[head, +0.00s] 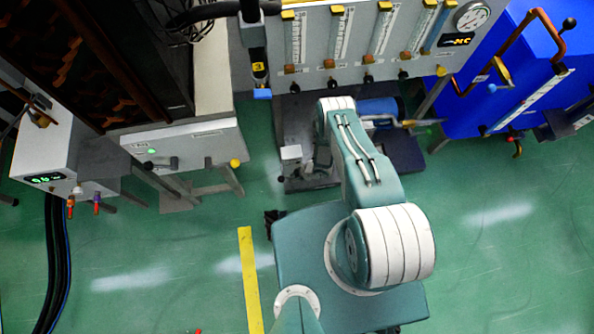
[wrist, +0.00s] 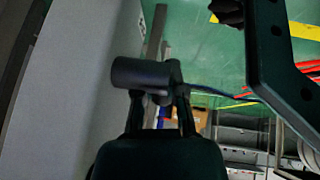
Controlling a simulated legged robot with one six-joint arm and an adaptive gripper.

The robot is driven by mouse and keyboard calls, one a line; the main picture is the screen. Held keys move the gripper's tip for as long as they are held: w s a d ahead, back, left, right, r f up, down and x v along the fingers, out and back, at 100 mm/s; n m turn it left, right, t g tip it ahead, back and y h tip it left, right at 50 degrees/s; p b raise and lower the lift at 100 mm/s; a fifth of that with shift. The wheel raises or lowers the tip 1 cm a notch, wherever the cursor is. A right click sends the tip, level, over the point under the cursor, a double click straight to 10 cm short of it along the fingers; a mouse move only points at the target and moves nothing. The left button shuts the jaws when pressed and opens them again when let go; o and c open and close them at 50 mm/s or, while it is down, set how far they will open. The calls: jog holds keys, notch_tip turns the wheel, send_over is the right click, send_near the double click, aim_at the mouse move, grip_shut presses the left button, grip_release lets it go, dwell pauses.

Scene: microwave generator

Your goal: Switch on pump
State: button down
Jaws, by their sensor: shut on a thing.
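The pump appears to be the blue cylinder (head: 378,108) on a dark base under the panel in the head view, partly hidden by my arm. A small grey box (head: 291,153) stands on a post left of it; I cannot tell whether it is the pump's switch. In the wrist view my gripper (wrist: 164,95) is shut on a dark grey cylindrical piece (wrist: 140,73), which looks like a knob or handle. The piece lies crosswise at the fingertips beside a grey wall.
A flow-meter panel (head: 350,75) with several tubes and knobs stands behind the pump. A blue cabinet (head: 480,105) with copper pipe is at right. A white unit (head: 190,142) with a dark handle is at left. Green floor is clear in front.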

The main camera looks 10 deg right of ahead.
jog(key=shift+d+r+y, duration=0.1)
jog(key=shift+d+y, duration=0.05)
jog(key=shift+y, duration=1.25)
jog(key=c, duration=1)
grip_release()
jog(key=v, duration=1.2)
jog(key=shift+d, duration=0.1)
